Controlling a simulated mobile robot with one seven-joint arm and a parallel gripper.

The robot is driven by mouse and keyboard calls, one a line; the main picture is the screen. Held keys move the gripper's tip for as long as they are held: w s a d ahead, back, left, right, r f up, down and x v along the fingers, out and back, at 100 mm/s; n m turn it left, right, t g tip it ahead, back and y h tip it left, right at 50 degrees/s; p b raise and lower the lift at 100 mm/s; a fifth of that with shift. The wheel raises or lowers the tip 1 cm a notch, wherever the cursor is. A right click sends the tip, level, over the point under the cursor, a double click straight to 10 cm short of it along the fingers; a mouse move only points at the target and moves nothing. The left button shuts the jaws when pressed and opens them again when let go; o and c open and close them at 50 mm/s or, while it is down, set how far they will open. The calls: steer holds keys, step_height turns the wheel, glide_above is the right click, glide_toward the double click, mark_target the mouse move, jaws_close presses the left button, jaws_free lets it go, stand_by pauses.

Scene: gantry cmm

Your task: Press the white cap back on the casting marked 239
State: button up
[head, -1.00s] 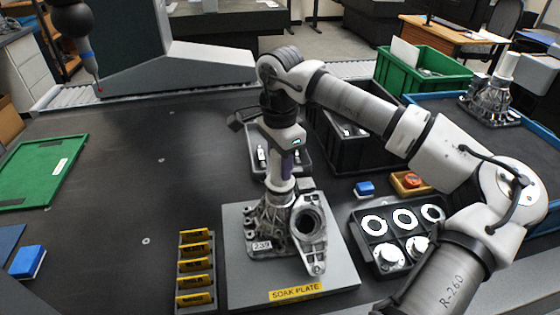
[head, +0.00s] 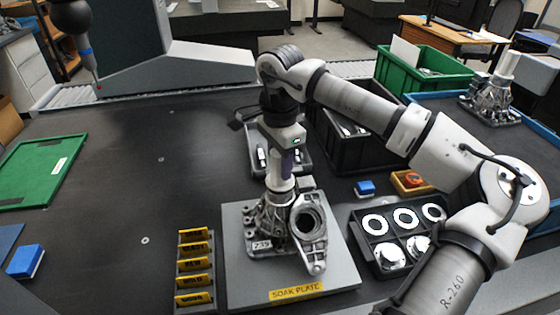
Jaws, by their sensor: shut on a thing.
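The casting marked 239 (head: 262,226) stands upright on the grey soak plate (head: 338,277), its number tag facing the front. A ring-shaped flange on its right side has a dark round opening. A white cylindrical part, which looks like the white cap (head: 281,184), stands above the casting's top, directly under my wrist. My gripper (head: 285,172) points straight down there and is shut on that white part. The fingers are small and partly hidden, and I cannot tell whether the cap is fully seated or slightly raised.
A black tray (head: 354,220) with white rings and round parts lies right of the plate. A rack of yellow labels (head: 194,262) stands at its left. Another casting with a white top (head: 490,98) sits at the back right. The left table is mostly clear.

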steer(key=o, duration=1.5)
steer(key=shift+r+p, duration=2.25)
steer(key=shift+r, duration=1.3)
steer(key=shift+c, duration=0.2)
jaws_close()
steer(key=shift+f, duration=0.25)
